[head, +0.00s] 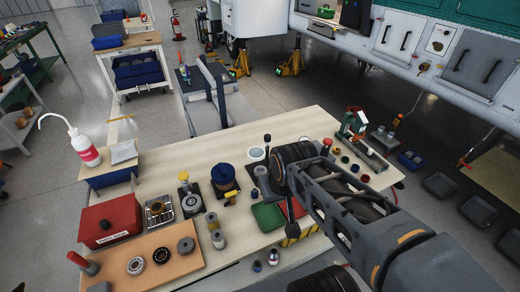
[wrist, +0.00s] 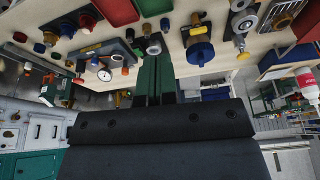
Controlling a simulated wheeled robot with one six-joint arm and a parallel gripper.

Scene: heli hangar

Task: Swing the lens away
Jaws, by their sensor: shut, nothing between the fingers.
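My gripper (wrist: 158,60) points at the workbench top in the wrist view; its two green fingers lie close together, with nothing seen between them. In the head view my arm reaches in from the lower right and its dark end hides the fingertips and part of the bench. A small pale round piece (head: 257,153) lies just left of my arm's end. A pale ring (wrist: 153,48) shows by the fingertips in the wrist view. I cannot tell for sure whether either is the lens, or whether the fingers touch anything.
A red box (head: 109,220) and a white bottle (head: 84,148) are at the left. A green-framed fixture (head: 354,124) stands right. The bench's back-left top is clear.

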